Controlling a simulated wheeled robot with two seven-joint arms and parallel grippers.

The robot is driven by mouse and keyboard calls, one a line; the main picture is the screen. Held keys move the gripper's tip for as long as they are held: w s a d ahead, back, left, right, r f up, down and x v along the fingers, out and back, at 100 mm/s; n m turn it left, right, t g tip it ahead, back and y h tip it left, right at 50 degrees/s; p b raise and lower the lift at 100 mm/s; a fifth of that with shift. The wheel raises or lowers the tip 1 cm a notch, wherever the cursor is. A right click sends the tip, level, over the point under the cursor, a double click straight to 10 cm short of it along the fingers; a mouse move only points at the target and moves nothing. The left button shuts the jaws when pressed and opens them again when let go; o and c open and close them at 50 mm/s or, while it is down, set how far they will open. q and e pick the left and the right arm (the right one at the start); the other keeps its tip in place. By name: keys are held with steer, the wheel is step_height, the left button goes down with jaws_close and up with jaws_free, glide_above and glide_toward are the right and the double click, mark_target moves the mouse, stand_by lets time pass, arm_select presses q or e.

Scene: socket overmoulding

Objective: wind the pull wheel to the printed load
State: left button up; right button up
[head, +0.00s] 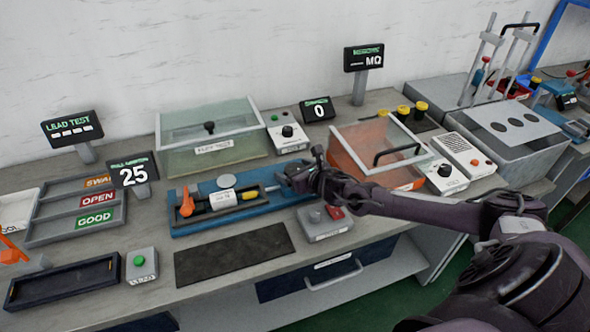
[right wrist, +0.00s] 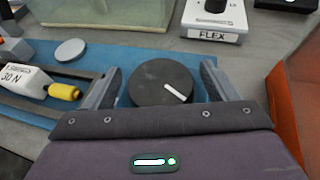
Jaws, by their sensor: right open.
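The pull tester is a blue fixture (head: 250,205) with an orange lever (head: 187,202) at its left end and a white body printed "30 N" (right wrist: 27,81), with a yellow tip (right wrist: 64,92). The pull wheel (right wrist: 160,82) is a dark round disc with a white mark, at the fixture's right end. My right gripper (right wrist: 160,70) is open, with one finger on each side of the wheel; I cannot tell whether they touch it. In the head view the gripper (head: 294,177) largely hides the wheel. The tester's display (head: 134,175) reads 25. My left gripper is not in view.
A clear-lidded box (head: 212,135) stands behind the fixture, and an orange bin with a lid (head: 375,150) is close on the right. A button box (head: 325,222) sits in front. A dark mat (head: 233,253) lies bare at the front.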

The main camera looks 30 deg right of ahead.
steer(key=c, duration=1)
steer(key=shift+o, duration=0.2)
steer(key=shift+a+m+h, duration=0.1)
steer(key=shift+m+h, duration=0.6)
steer(key=shift+h, duration=0.1)
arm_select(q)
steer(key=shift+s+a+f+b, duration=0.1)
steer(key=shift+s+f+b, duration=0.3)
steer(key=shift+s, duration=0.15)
arm_select(e)
steer(key=shift+m+h, duration=0.8)
steer(key=shift+h, duration=0.1)
steer(key=o, duration=1)
steer(key=shift+g, duration=0.3)
steer(key=shift+c, duration=0.2)
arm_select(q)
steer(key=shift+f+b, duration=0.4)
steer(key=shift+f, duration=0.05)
arm_select(e)
steer(key=v, duration=0.8)
steer(key=shift+f, duration=0.15)
